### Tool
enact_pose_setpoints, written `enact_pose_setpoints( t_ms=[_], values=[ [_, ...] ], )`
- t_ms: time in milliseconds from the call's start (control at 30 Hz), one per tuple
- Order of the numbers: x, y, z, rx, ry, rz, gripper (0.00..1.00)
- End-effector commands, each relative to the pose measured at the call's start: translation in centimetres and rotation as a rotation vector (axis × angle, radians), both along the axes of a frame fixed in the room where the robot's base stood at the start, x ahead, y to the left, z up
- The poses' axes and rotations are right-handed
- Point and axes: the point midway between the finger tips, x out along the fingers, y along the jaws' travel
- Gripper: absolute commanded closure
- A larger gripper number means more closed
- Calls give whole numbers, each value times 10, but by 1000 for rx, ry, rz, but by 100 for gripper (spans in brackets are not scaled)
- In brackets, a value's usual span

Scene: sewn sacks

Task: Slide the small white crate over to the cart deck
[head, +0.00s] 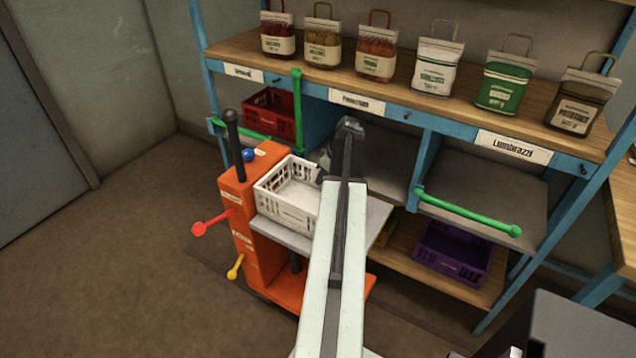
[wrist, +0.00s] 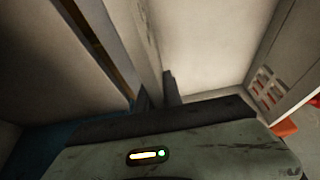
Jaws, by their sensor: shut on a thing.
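The small white crate (head: 284,207) is upright on the grey deck (head: 372,222) of the orange cart (head: 254,225), close beside the cart's upright body. It looks empty. My gripper (head: 323,163) is at the crate's right side, with its fingertips partly hidden by the arm in the head view. In the wrist view my gripper (wrist: 158,92) has its fingers on both sides of the crate's near wall (wrist: 137,40), shut on it. The crate's slotted far side (wrist: 268,88) shows at the right there. The arm hides the crate's right end.
A blue shelf rack (head: 425,130) stands behind the cart, with several seed sacks on top. A red crate (head: 268,114) sits in its left bay and a purple crate (head: 450,252) below. Green bars (head: 468,213) stick out at the bays. Floor at the left is clear.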

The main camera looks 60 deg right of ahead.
Motion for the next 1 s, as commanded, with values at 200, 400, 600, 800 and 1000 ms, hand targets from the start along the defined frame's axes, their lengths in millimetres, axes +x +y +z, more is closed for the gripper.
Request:
enact_pose_setpoints(
  t_ms=[200, 400, 600, 800, 1000],
  values=[
    [4, -12, 0, 0, -1, 4, 100],
    [4, -11, 0, 0, -1, 5, 100],
    [5, -11, 0, 0, 0, 6, 64],
    [5, -10, 0, 0, 0, 8, 64],
    [2, -10, 11, 0, 0, 7, 64]
  ],
)
